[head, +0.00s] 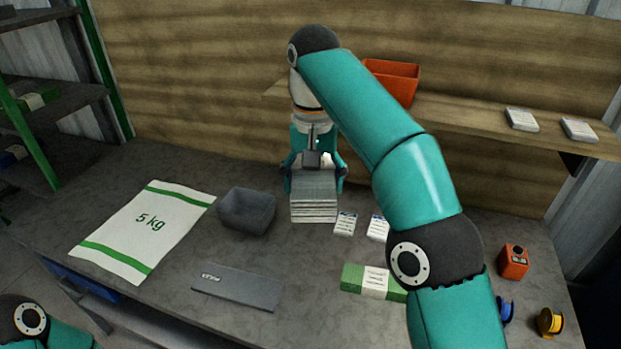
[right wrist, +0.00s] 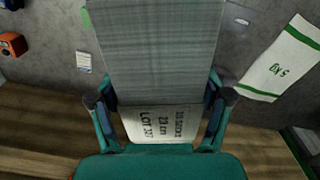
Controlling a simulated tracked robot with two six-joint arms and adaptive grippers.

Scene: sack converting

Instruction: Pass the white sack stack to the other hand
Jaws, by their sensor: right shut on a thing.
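The white sack stack (head: 314,208) looks pale grey-white and layered in the head view, near the middle of the bench. My right gripper (head: 315,181) reaches it from behind and is shut on it, one finger on each side. In the right wrist view the stack (right wrist: 160,50) extends out from between the fingers (right wrist: 160,99), with a white printed label (right wrist: 163,122) at the near end. I cannot tell whether the stack touches the bench. My left arm shows only at the lower left corner of the head view; its gripper is out of frame.
An orange device (head: 513,261) and spools (head: 549,321) stand right. A shelf (head: 460,112) runs behind.

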